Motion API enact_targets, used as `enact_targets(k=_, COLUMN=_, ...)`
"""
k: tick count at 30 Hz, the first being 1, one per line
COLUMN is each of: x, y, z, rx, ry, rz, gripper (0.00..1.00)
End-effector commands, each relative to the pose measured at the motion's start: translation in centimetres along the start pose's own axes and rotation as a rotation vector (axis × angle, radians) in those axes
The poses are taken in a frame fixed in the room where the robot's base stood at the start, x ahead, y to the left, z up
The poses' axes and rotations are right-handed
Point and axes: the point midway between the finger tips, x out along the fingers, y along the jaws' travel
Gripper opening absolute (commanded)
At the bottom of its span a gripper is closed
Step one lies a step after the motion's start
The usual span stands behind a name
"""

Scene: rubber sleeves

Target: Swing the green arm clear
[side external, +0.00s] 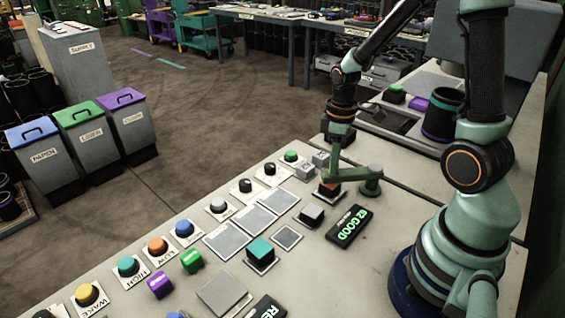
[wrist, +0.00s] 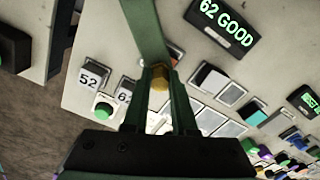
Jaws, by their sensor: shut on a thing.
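The green arm (side external: 355,172) is a flat bar on a round green post (side external: 370,183) at the right of the bench. Its free end reaches left over an orange-topped block (side external: 326,190). My gripper (side external: 332,168) is down at that free end. In the wrist view the green arm (wrist: 147,28) runs from the top edge to between my fingers. My gripper (wrist: 159,85) is shut there on a brass-coloured knob (wrist: 159,77) at the arm's end. The exact contact is partly hidden by the fingers in the side view.
A black display (side external: 349,226) reading "62 GOOD" lies in front of the post. Push buttons, dark knobs and grey pads fill the bench to the left. A grey-topped block (side external: 311,215) stands close by. A dark cylinder (side external: 442,114) stands behind, at the right.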

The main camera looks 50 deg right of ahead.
Motion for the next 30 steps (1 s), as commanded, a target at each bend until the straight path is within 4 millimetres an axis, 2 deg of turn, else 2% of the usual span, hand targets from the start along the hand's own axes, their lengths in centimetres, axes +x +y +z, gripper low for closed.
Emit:
enact_targets(k=11, x=-0.1, y=1.7, z=-0.6, rx=0.153, ry=0.002, rz=0.001, gripper=0.00)
enact_targets(k=20, x=-0.1, y=4.7, z=-0.9, rx=0.424, ry=0.003, rz=0.002, gripper=0.00)
enact_targets(k=30, x=-0.1, y=8.2, z=-0.2, rx=0.748, ry=0.004, rz=0.002, gripper=0.00)
